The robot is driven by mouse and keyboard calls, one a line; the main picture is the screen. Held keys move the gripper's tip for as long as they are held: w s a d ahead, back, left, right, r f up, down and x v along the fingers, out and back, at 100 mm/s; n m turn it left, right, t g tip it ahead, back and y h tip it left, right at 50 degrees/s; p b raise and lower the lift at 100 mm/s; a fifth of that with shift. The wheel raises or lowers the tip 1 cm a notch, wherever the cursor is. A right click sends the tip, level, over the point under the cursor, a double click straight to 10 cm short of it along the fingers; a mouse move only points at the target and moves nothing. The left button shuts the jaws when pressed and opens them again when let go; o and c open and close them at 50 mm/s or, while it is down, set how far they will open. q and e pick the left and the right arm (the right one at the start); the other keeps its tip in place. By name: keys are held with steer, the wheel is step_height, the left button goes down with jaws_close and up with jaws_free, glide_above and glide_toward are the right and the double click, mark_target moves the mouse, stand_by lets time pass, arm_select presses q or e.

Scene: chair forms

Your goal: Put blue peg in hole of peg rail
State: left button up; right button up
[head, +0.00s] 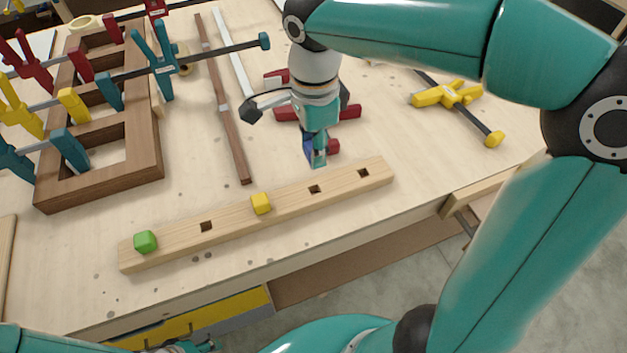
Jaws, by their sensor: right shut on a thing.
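The wooden peg rail (232,224) lies slantwise near the front edge of the bench. A green peg (145,242) stands at its left end and a yellow peg (261,203) near its middle. Three square holes show empty: one between these pegs and two to the right of the yellow peg. My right gripper (317,158) points down just behind the rail and above it in the picture. It is shut on the blue peg (308,149), which is mostly hidden by the fingers. My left gripper (192,346) shows only in part at the bottom edge; its fingers are unclear.
A brown wooden frame (142,140) with several clamps stands at the left. A dark wood strip (226,113) lies behind the rail. Red clamp parts (345,111) lie behind my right gripper, and a yellow clamp (447,94) lies at the right. The bench between strip and rail is clear.

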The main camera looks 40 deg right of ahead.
mark_target(314, 182)
step_height(314, 182, down, 10)
stand_by(0.5)
steer(key=shift+f+b, duration=0.15)
steer(key=shift+b, duration=0.2)
steer(key=o, duration=1)
step_height(314, 182, up, 12)
steer(key=shift+r+p, duration=0.2)
steer(key=shift+p, duration=0.4)
steer(key=shift+s, duration=0.15)
